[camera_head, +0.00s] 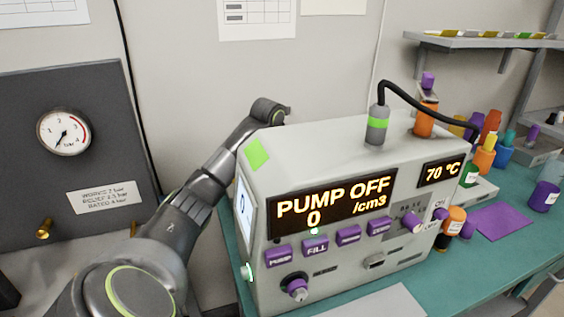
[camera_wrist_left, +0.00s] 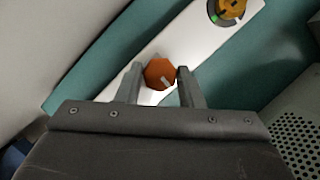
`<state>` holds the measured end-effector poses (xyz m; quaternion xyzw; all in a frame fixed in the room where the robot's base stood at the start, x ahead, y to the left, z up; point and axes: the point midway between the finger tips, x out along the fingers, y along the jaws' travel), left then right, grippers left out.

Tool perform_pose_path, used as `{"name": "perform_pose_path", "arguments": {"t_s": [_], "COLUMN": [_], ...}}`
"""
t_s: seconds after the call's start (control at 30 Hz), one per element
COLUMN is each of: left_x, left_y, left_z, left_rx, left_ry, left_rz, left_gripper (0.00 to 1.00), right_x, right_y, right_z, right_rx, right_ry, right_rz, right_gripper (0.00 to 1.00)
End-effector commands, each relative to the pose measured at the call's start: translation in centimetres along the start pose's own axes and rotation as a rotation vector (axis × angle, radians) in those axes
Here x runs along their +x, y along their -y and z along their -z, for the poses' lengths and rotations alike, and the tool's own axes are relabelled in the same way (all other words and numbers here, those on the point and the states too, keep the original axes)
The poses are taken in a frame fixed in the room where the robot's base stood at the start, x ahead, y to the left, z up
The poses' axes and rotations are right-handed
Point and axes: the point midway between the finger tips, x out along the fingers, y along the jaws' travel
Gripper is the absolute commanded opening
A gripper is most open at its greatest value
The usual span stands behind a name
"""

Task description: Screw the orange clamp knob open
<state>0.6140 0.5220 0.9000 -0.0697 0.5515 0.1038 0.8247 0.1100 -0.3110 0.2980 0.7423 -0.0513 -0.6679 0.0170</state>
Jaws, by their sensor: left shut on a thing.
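The orange clamp knob (camera_wrist_left: 160,74) shows in the left wrist view, an orange faceted knob with a small pale mark, over a white plate (camera_wrist_left: 190,42). My left gripper (camera_wrist_left: 160,77) has one finger on each side of the knob and is shut on it. In the head view my left arm comes in from the left and reaches behind the machine (camera_head: 325,145). The left fingertips and the knob are hidden there by the machine. My right gripper is in neither view.
The machine with the lit "PUMP OFF" display stands on the teal table (camera_head: 400,290). A black cable arcs from a probe (camera_head: 377,125) on its top. Several coloured bottles and a purple mat (camera_head: 503,222) are to its right. A gauge panel (camera_head: 75,150) is at left.

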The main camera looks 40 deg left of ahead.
Motion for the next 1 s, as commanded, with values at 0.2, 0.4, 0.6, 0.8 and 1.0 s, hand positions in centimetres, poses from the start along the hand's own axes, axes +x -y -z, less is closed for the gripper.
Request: {"name": "perform_pose_path", "arguments": {"t_s": [0.2,0.4,0.6,0.8,1.0], "left_x": [-0.08,-0.07,-0.08,-0.04,-0.15], "left_y": [-0.03,-0.03,-0.03,-0.01,0.0], "left_z": [-0.07,-0.08,-0.08,-0.05,-0.05], "left_rx": [-0.026,-0.027,-0.026,-0.026,-0.026], "left_ry": [0.002,0.003,0.003,0.002,0.001], "left_rz": [-0.013,-0.013,-0.013,-0.012,-0.011], "left_gripper": [0.11,0.11,0.43,0.56,0.56], "right_x": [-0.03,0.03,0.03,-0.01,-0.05], "right_y": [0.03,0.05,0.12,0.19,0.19], "right_z": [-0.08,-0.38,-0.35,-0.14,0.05], "right_rx": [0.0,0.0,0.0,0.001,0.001], "right_ry": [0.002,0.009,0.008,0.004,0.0], "right_rz": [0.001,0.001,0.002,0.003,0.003], "right_gripper": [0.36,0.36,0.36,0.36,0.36]}}
